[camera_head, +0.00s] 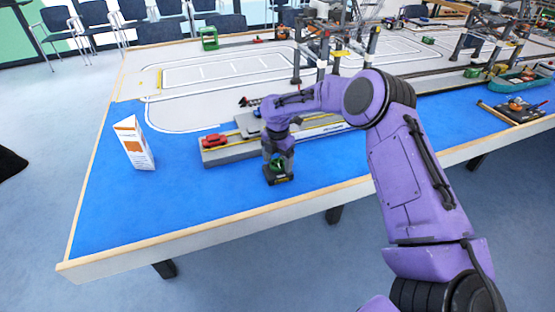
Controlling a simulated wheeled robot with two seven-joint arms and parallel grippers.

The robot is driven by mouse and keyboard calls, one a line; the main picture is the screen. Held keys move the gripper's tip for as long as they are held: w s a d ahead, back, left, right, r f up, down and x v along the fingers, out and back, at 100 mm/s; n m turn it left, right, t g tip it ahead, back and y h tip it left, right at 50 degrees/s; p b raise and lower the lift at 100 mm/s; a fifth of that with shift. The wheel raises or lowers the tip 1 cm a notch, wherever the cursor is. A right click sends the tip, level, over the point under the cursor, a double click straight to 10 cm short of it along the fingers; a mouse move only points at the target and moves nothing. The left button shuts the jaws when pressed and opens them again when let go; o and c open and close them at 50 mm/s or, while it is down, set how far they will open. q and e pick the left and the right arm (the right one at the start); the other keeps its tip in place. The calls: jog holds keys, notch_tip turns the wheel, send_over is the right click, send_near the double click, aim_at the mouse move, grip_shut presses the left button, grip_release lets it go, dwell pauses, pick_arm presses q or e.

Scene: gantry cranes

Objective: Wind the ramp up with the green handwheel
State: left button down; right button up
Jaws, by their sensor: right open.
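My right gripper (278,176) points down at the near side of a long grey deck, its jaws open. A small green patch, seemingly the green handwheel (279,162), shows at the gripper; the gripper hides most of it, and I cannot tell whether they touch. The grey deck (240,152) lies on the blue part of the table and carries a red car (214,141) near its left end. A blue-grey plate, perhaps the ramp (247,124), shows behind my wrist; its tilt is hard to tell. My left gripper is out of view.
A white and orange carton (134,143) stands on the blue area (105,200) at left. Gantry cranes (330,45) and a green box-like thing (209,38) stand farther back. A teal boat (522,80) is at right. The table's near left is clear.

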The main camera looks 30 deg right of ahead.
jog(key=c, duration=1.1)
jog(key=shift+o, duration=0.2)
